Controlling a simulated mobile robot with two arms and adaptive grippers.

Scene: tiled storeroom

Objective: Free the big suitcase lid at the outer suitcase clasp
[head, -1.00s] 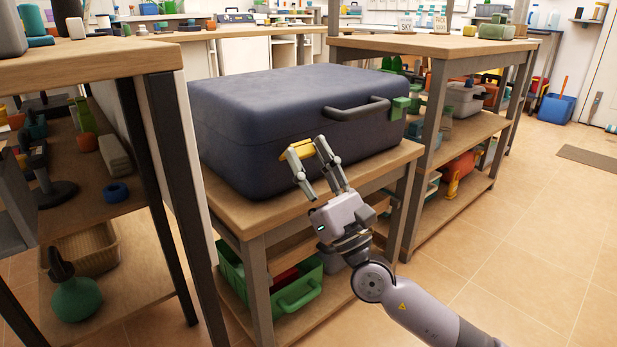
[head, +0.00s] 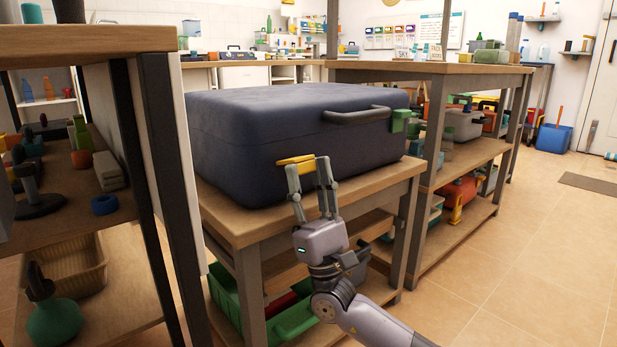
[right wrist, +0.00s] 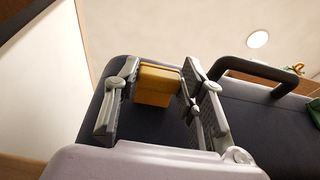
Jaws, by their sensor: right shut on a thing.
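The big dark blue suitcase (head: 265,135) lies flat and closed on a wooden bench (head: 245,226). A yellow clasp (head: 291,160) is on its front side, left of the black handle (head: 357,115). A green clasp (head: 400,122) is at the right end of that side. My right gripper (head: 308,164) is shut on the yellow clasp, its fingers pointing up from below. In the right wrist view the yellow clasp (right wrist: 155,86) sits between the two fingers (right wrist: 157,95). The fingers hide part of it. My left gripper is out of view.
A shelf unit (head: 140,60) with bottles, a basket and small items stands close on the left. Another shelf (head: 440,71) stands right behind the bench. A green crate (head: 225,298) is under the bench.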

